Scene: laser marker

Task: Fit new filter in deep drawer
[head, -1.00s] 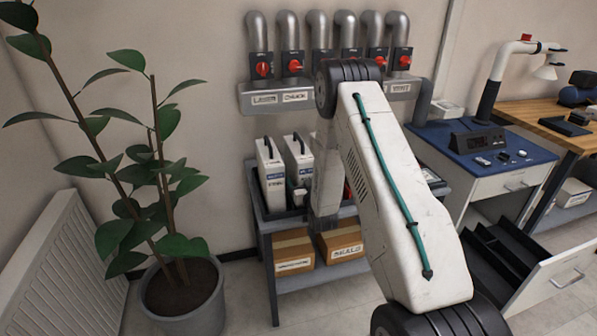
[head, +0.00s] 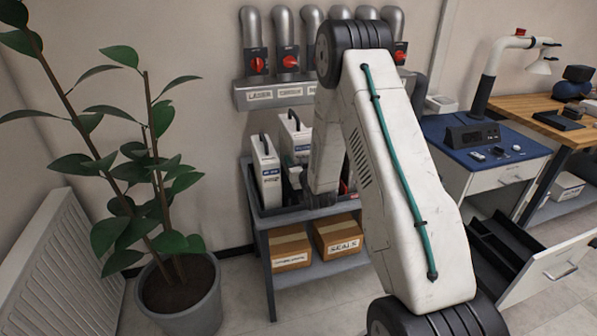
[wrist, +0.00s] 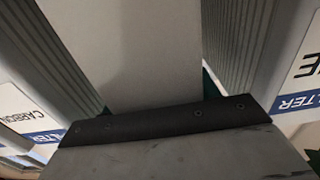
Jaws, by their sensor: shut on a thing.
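Two white filter cartridges with black handles stand side by side at the cart. The left one (head: 268,172) sits in the cart's dark tray. The right one (head: 294,130) stands higher, its lower part hidden behind my gripper and arm. My gripper (head: 299,158) is shut on this right filter; its fingertips are mostly hidden. The wrist view shows ribbed filter sides, with a label reading CARBON (wrist: 20,112) at the left and part of a FILTER label (wrist: 300,90) at the right. The deep drawer (head: 545,262) stands open at the lower right, dark inside.
The grey cart (head: 262,222) has two cardboard boxes on its lower shelf, one marked SEALS (head: 338,236). Pipes with red valves (head: 288,60) hang above it. A potted plant (head: 180,295) stands left. A blue-topped bench (head: 485,150) is above the drawer.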

